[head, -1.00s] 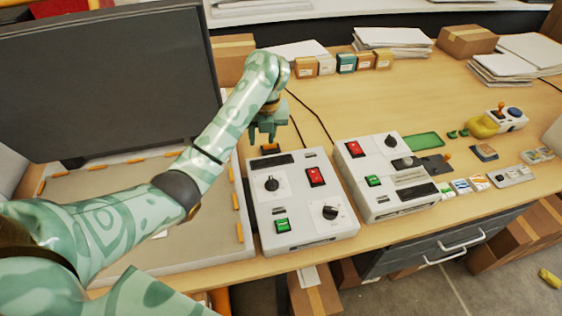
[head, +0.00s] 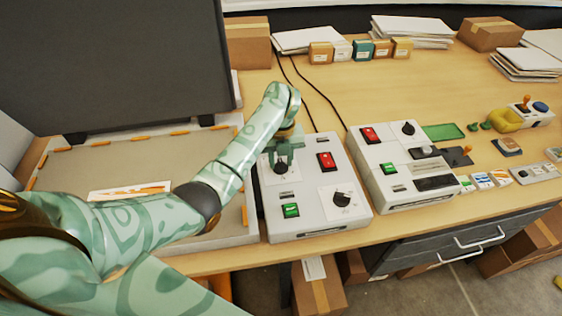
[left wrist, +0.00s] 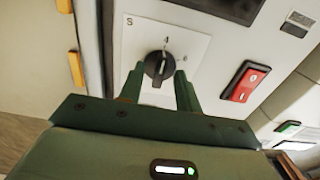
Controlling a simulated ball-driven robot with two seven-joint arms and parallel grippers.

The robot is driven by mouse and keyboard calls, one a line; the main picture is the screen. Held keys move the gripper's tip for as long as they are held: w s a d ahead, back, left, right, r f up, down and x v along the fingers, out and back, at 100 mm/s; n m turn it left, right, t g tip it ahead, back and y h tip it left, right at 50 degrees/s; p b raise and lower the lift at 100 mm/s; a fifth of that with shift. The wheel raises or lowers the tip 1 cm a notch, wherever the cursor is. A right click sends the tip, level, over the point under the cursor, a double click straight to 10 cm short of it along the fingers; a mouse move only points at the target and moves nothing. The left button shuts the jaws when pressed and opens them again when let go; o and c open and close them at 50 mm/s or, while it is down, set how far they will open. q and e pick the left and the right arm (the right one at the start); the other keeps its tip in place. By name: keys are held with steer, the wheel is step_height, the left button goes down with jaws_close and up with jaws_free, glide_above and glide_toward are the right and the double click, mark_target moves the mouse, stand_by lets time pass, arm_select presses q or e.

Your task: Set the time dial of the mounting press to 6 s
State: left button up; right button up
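The control box (head: 318,217) beside the open press bed has two black dials. The upper-left dial (left wrist: 158,66) has a white plate marked "S" in the left wrist view. Its pointer is turned up, close to the mark that looks like 4; another mark at the right is too small to read surely. My left gripper (head: 282,163) is over this dial, pointing down. In the left wrist view its two green fingers (left wrist: 159,74) are apart, one on each side of the dial's near end; contact cannot be told. My right gripper is out of view.
A red switch (head: 326,161), a green switch (head: 290,210) and a second dial (head: 342,199) sit on the same box. Another control box (head: 405,170) stands to the right. The dark raised lid (head: 110,65) and press bed (head: 75,165) are at the left.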

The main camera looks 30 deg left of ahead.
arm_select(q)
steer(key=shift+f, duration=0.15)
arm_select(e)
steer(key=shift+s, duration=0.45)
arm_select(q)
jaws_close()
steer(key=shift+d+r+m+p, duration=0.1)
steer(key=shift+r+m+p, duration=0.1)
steer(key=shift+m+p, duration=1.25)
steer(key=shift+m, duration=0.45)
steer(key=m+p, duration=0.2)
steer(key=m, duration=0.2)
steer(key=shift+f+m+p, duration=0.1)
steer(key=shift+m+p, duration=0.5)
steer(key=shift+m, duration=1.3)
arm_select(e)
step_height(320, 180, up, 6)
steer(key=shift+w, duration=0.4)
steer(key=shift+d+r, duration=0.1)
